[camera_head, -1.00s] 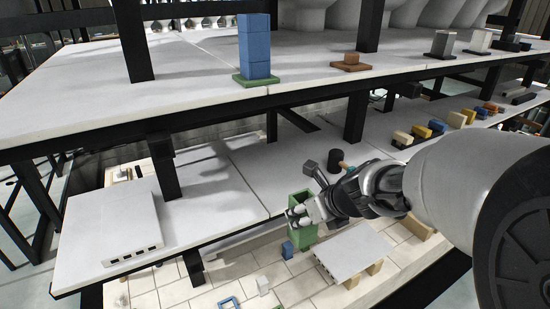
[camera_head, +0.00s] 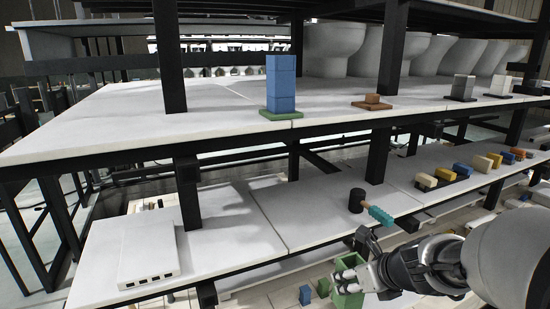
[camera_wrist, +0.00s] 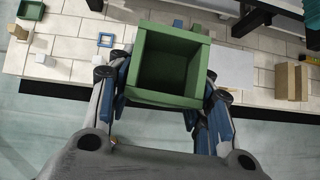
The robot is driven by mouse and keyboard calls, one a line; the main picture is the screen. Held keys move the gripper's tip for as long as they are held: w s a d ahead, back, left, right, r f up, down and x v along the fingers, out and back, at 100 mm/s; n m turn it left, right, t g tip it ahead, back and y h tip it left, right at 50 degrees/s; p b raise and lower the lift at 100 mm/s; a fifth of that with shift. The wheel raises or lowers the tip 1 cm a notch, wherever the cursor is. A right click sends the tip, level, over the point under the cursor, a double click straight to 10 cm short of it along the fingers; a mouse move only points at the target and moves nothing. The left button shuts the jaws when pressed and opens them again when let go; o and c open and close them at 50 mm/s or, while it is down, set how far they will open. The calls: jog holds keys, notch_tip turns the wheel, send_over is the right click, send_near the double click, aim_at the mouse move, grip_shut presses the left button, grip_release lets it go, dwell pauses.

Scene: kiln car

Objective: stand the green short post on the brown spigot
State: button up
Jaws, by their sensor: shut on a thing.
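A hollow green post (camera_head: 347,298) with a square open top is in my gripper (camera_head: 352,272). The wrist view shows its open end and dark inside (camera_wrist: 168,98), with my gripper's fingers (camera_wrist: 165,82) shut on both sides of it. The post is below and in front of the lower shelf's front edge; its lower end is cut off in the head view. The brown spigot (camera_head: 372,102), a small block on a flat brown base, stands on the upper shelf, well above and behind my gripper. Nothing stands on it.
On the upper shelf (camera_head: 190,105), a blue stack (camera_head: 281,83) on a green base stands left of the spigot and a grey block (camera_head: 463,86) right. The lower shelf (camera_head: 300,215) bears a black-headed mallet (camera_head: 357,200) and coloured blocks. Black uprights (camera_head: 388,85) stand between the shelves.

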jog(key=shift+s+d+f+b, duration=0.2)
jog(key=shift+d+f+b, duration=0.25)
jog(key=shift+d+f, duration=0.65)
jog(key=shift+r, duration=0.15)
jog(key=shift+a+f+m+h, duration=0.25)
jog(key=shift+a+m+h, duration=0.05)
jog(key=shift+m, duration=0.2)
jog(key=s+f+m, duration=0.1)
jog(key=s+f+m+h, duration=0.1)
jog(key=s+f+h, duration=0.1)
jog(key=s, duration=0.1)
jog(key=shift+s+d+f+m, duration=0.1)
jog(key=shift+d+f+m, duration=0.2)
jog(key=shift+f+m, duration=0.1)
jog(key=shift+d, duration=0.1)
